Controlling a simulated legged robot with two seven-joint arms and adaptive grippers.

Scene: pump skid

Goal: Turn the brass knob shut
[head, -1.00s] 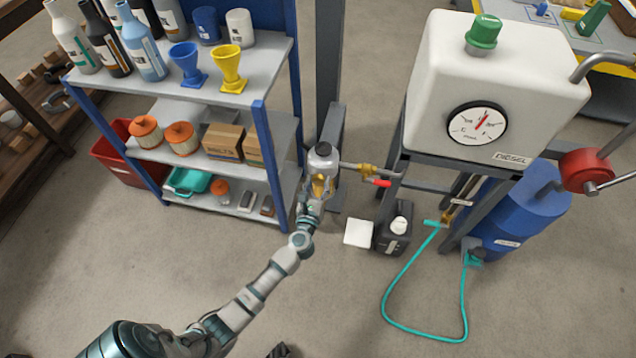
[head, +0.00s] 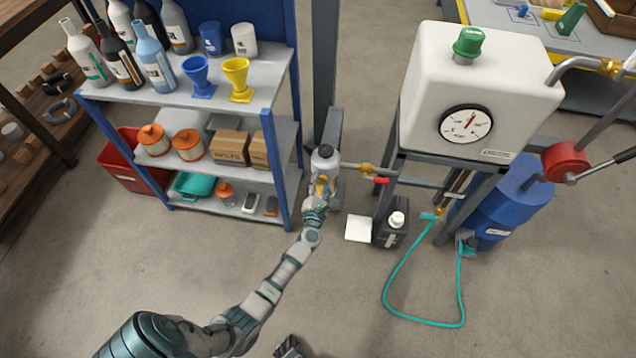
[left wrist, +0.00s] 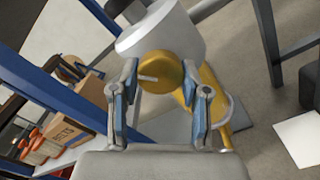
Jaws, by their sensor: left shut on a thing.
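The brass knob (left wrist: 163,72) is a round yellow-gold disc with a pale mark on its face. It sits on the front of the grey-white pump housing (head: 325,160), which also shows in the left wrist view (left wrist: 165,30). My left gripper (left wrist: 159,78) has one finger on each side of the knob and is shut on it. In the head view my left gripper (head: 320,193) is at the housing and covers most of the knob.
A blue shelf rack (head: 290,160) stands close left of the housing. A brass fitting with a red lever (head: 380,180) is just right. A dark jug (head: 391,232) and white pad (head: 358,229) are on the floor. A teal hose (head: 400,310) loops at right.

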